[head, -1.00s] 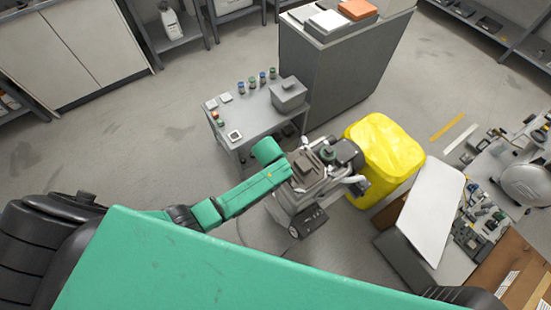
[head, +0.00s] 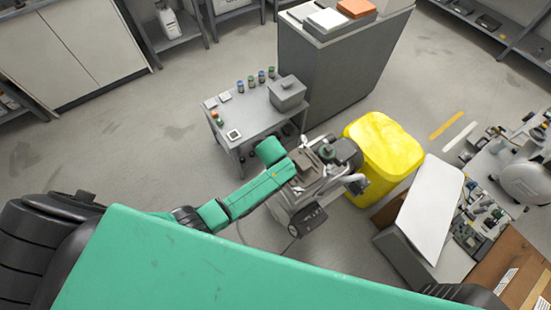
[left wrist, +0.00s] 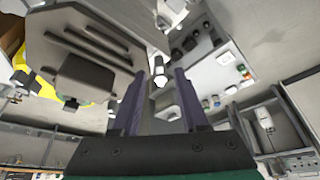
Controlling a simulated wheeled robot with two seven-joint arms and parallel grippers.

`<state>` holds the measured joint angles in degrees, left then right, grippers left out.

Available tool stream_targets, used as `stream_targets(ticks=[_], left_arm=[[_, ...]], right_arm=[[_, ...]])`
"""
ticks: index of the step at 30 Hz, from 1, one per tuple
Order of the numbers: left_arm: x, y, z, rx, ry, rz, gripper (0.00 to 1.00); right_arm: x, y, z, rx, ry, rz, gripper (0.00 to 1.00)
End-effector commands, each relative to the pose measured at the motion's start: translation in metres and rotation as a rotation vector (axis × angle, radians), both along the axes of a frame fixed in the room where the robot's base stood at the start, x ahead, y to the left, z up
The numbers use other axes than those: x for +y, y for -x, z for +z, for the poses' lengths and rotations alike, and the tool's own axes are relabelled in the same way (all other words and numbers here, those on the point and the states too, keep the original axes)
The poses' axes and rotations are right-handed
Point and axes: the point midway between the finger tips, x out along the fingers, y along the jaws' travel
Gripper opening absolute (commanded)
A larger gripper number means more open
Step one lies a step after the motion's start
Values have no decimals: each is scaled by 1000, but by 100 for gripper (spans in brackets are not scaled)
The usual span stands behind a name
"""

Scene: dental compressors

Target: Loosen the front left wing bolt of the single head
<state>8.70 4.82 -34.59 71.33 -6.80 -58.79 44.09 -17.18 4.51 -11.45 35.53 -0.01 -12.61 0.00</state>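The grey single-head compressor (head: 318,192) stands on the floor in the middle of the head view, left of the yellow bin. My left arm reaches over it, and its hand hides part of the machine's top. In the left wrist view, the left gripper (left wrist: 160,78) has its two dark fingers apart. A small pale bolt-like part (left wrist: 159,72) shows in the gap between the fingertips; I cannot tell whether either finger touches it. A ribbed grey compressor cover (left wrist: 85,45) fills the upper left of that view. My right gripper is not in view.
A yellow bin (head: 385,150) stands right behind the compressor. A small grey table (head: 240,122) with jars and a grey box is behind it to the left. A tall grey cabinet (head: 335,75) stands at the back. The floor at left is clear.

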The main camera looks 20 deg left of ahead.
Motion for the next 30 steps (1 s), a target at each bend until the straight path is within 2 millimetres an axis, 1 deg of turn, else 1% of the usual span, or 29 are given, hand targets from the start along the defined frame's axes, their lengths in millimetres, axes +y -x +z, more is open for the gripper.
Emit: stream_targets(ticks=[7,11,14,17,21,24,27,30], left_arm=[[0,1,2,1,0,0,44],[-1,6,15,1,1,0,44],[-2,14,34,0,3,-1,44],[-3,25,60,-1,3,0,44],[-5,40,96,0,3,-1,44],[-6,49,117,0,2,0,44],[-6,54,129,1,1,0,44],[-6,56,134,1,0,-1,44]], right_arm=[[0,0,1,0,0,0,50],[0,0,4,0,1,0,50],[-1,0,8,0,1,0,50],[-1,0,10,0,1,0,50],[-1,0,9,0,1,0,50],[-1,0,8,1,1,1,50],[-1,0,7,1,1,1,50],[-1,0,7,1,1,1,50]])
